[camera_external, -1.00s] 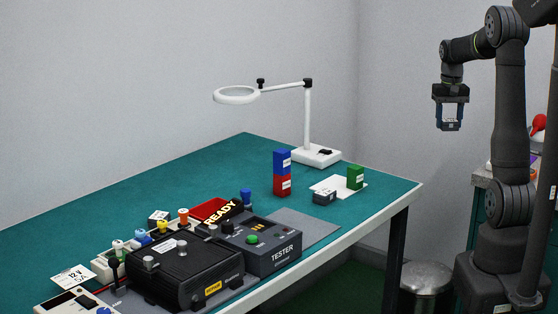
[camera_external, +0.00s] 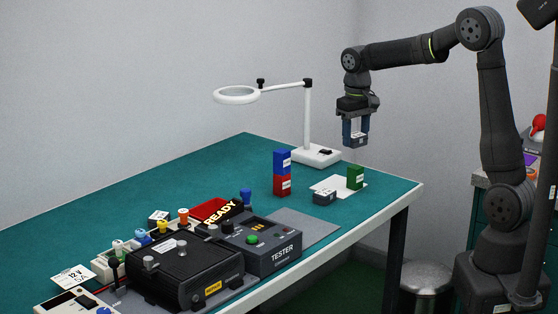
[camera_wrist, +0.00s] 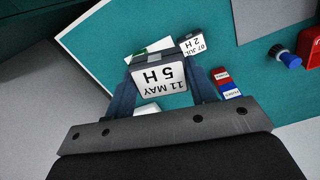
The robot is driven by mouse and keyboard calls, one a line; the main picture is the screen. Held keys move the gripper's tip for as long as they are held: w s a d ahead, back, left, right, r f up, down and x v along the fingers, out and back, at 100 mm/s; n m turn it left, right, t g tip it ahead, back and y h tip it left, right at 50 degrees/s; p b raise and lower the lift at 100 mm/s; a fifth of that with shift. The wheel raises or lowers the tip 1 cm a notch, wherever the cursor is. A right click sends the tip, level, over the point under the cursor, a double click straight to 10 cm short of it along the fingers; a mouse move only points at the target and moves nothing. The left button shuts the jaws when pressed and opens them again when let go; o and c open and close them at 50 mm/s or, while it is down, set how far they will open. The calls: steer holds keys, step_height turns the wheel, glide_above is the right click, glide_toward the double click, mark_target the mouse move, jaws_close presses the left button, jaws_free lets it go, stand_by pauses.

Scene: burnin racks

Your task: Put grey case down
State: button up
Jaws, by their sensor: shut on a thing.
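My gripper (camera_external: 356,132) is shut on a grey case (camera_external: 356,141) and holds it in the air above the far right of the table. Another grey case (camera_external: 324,197), labelled "07 JUL 2 H" in the wrist view (camera_wrist: 194,44), rests on the table at the front edge of a white card (camera_external: 326,184). A green case (camera_external: 355,178) stands on the card.
A blue case (camera_external: 282,161) is stacked on a red case (camera_external: 283,186) left of the card. A magnifier lamp (camera_external: 318,156) stands behind. A tester (camera_external: 272,256), black box and red tray (camera_external: 209,209) occupy the front. Green table surface (camera_external: 150,192) is clear at left.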

steer(key=s+a+n, duration=0.2)
steer(key=s+a, duration=0.7)
glide_toward(291, 217)
steer(key=s, duration=0.2)
steer(key=s+f, duration=0.1)
steer(key=s, duration=0.1)
steer(key=s+f, duration=0.1)
steer(key=s, duration=0.1)
steer(key=shift+s+a, duration=0.15)
steer(key=shift+s, duration=0.05)
steer(key=shift+a+f, duration=0.15)
steer(key=shift+f, duration=2)
steer(key=shift+f, duration=0.1)
steer(key=o, duration=1)
